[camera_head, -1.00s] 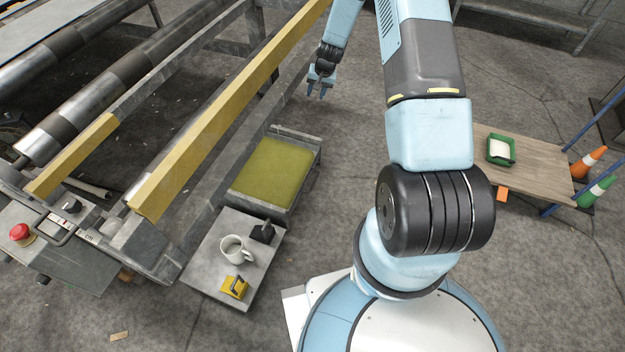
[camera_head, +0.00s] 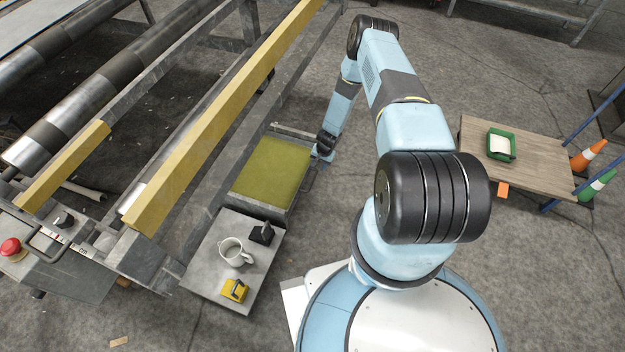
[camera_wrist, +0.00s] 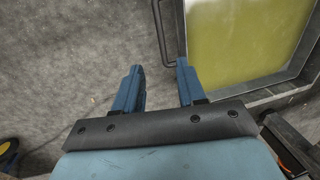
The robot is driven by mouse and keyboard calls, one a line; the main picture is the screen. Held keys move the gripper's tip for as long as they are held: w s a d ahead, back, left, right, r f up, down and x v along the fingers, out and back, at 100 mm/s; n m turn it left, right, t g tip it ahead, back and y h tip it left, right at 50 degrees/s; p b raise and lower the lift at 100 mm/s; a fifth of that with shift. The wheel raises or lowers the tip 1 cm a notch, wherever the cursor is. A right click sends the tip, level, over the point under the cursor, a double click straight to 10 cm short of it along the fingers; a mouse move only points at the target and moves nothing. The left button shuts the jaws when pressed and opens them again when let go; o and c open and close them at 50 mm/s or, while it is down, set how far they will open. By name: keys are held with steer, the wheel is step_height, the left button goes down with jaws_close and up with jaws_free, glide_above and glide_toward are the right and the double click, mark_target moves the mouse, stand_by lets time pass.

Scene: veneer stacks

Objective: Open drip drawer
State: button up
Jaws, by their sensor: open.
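The drip drawer is a grey tray (camera_head: 260,208) with a yellow-green surface inside, low under the roller frame; its rim (camera_wrist: 265,92) fills the upper right of the wrist view. A dark bar handle (camera_wrist: 160,34) stands off its side and shows at the drawer's right edge in the head view (camera_head: 311,177). My gripper (camera_wrist: 159,66) is open and empty, with two blue fingers. The handle's near end lies just ahead, between the fingertip lines; contact cannot be told. In the head view my gripper (camera_head: 322,157) is low beside the drawer's right edge, its fingertips hard to see.
A grey shelf (camera_head: 205,270) with a white mug (camera_head: 235,252), a black item (camera_head: 262,232) and a yellow item (camera_head: 235,290) adjoins the drawer. A yellow rail (camera_head: 215,120) runs above left. A wooden table (camera_head: 545,160) stands right. Floor between is clear.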

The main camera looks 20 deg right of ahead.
mark_target(313, 180)
steer(key=f, duration=0.4)
steer(key=w+a+f, duration=0.1)
steer(key=f, duration=0.4)
steer(key=a+f, duration=0.1)
steer(key=f, duration=0.4)
steer(key=shift+w+a, duration=0.15)
steer(key=shift+a, duration=0.05)
steer(key=shift+c, duration=0.4)
jaws_close()
